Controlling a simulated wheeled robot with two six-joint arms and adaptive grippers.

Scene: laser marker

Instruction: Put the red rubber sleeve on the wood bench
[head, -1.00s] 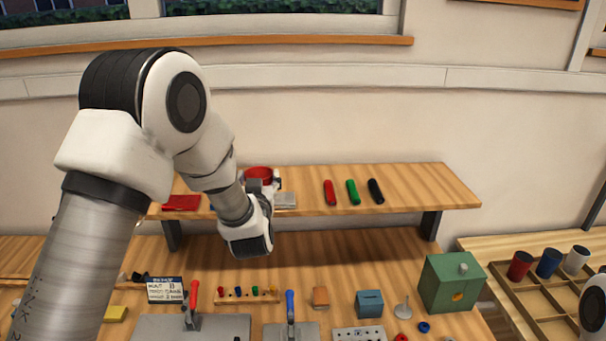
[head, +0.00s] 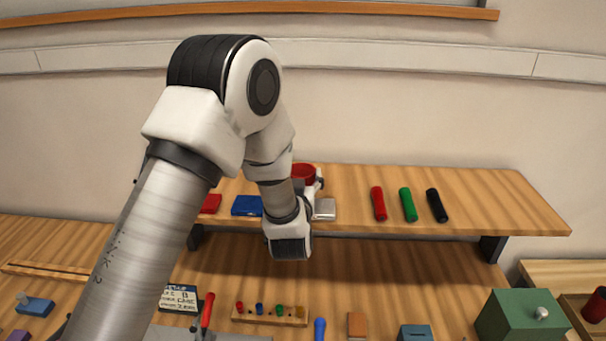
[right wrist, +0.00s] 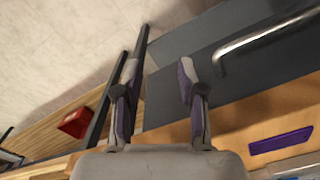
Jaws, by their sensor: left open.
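A red rubber sleeve (head: 379,203) stands out as a short red tube on the raised wooden shelf, left of a green one (head: 408,204) and a black one (head: 437,205). The wood bench (head: 400,262) spreads below the shelf. My left gripper (head: 308,190) is at the shelf's front edge, left of the red sleeve and apart from it. Its fingers are mostly hidden behind my wrist, beside a round red container (head: 303,174). My right gripper (right wrist: 158,75) is open and empty in the right wrist view.
Red (head: 210,204), blue (head: 247,206) and grey (head: 324,209) flat pieces lie on the shelf. Below are a label card (head: 179,298), a peg strip (head: 270,314) and a green box (head: 522,317). Bare bench shows under the shelf.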

